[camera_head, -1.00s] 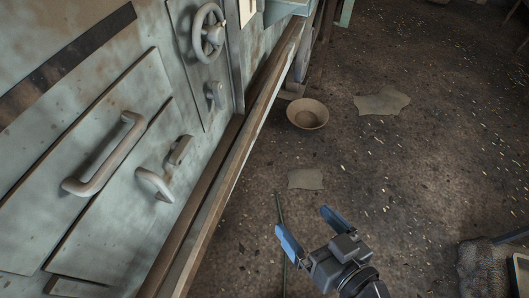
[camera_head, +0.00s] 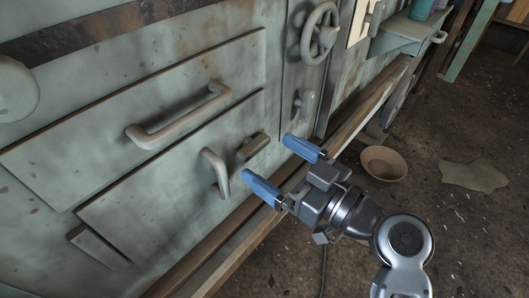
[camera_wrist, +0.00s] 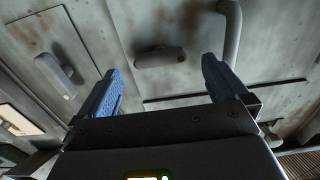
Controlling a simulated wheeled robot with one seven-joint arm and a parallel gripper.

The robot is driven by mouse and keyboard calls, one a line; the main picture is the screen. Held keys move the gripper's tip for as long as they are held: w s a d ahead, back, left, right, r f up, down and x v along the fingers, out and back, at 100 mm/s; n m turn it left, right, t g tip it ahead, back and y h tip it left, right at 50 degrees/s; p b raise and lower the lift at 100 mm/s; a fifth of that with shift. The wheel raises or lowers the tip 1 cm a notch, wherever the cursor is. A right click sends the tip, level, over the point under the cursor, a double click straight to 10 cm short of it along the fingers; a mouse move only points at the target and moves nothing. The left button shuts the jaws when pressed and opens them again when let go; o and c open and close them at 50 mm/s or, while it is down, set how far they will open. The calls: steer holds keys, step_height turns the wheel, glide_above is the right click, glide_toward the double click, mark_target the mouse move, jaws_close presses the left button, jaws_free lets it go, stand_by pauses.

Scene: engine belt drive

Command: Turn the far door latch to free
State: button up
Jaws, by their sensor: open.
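My gripper (camera_head: 266,157) is open and empty, its two blue fingers pointing at the grey-green cabinet front. A small grey latch (camera_head: 252,147) sits on the lower door panel beside a curved handle (camera_head: 215,172). In the wrist view this latch (camera_wrist: 160,57) lies flat, just beyond and between the fingertips (camera_wrist: 160,68); no contact shows. Another latch (camera_head: 303,105) is on the farther panel, below the handwheel (camera_head: 319,33). It also shows left of the fingers in the wrist view (camera_wrist: 55,73). I cannot tell for certain which one is the far door latch.
A long bar handle (camera_head: 180,118) stands out from the upper panel. A ledge (camera_head: 235,250) runs along the cabinet's foot below my gripper. A shelf (camera_head: 408,36) juts out farther along. A round bowl (camera_head: 384,163) and a flat patch (camera_head: 473,176) lie on the floor.

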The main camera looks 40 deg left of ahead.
mark_target(259, 150)
steer(key=shift+w+a, duration=0.1)
steer(key=shift+a, duration=1.45)
steer(key=c, duration=1.1)
